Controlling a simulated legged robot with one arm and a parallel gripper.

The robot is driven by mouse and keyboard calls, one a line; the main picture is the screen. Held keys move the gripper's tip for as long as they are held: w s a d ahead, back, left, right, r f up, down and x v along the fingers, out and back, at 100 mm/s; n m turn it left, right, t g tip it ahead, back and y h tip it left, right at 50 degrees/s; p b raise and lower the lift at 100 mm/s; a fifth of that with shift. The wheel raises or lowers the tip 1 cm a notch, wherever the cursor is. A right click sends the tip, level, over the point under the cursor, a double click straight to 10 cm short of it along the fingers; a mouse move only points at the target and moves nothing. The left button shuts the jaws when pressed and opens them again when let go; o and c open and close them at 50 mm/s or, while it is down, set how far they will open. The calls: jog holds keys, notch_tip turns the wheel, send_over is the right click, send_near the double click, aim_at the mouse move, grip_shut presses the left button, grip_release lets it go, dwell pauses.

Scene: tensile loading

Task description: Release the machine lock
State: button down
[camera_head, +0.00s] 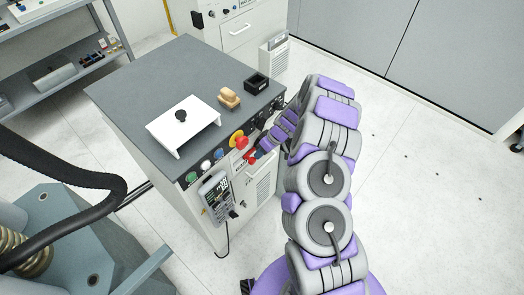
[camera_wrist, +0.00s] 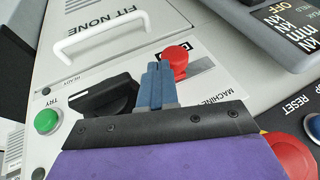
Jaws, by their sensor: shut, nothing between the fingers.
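The machine's control panel (camera_head: 212,160) is on the front edge of a grey-topped cabinet. In the wrist view, a label starting "MACHINE" (camera_wrist: 214,92) is partly covered by my gripper. A black rotary handle (camera_wrist: 108,97) sits left of the fingers, and a red knob (camera_wrist: 177,58) sits just right of the fingertips. I cannot tell which one is the lock. My gripper (camera_wrist: 154,72) is shut and empty, its blue fingertips close beside the red knob; whether they touch is unclear. In the head view, my gripper (camera_head: 260,153) is at the panel's right part, beside a red knob (camera_head: 250,158).
A large red button (camera_wrist: 290,156) and a handheld meter (camera_wrist: 262,25) are on the right of the wrist view. A green button (camera_wrist: 47,121) is at left, a white drawer handle (camera_wrist: 100,35) above. A white stand (camera_head: 183,122) and black box (camera_head: 256,83) sit on the cabinet.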

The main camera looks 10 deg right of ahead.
aim_at(254, 160)
jog(key=shift+s+a+b, duration=0.55)
jog(key=shift+s+a, duration=0.1)
jog(key=shift+a, duration=0.2)
jog(key=shift+s+a+b, duration=0.55)
jog(key=shift+s+a, duration=0.05)
jog(key=shift+a, duration=0.2)
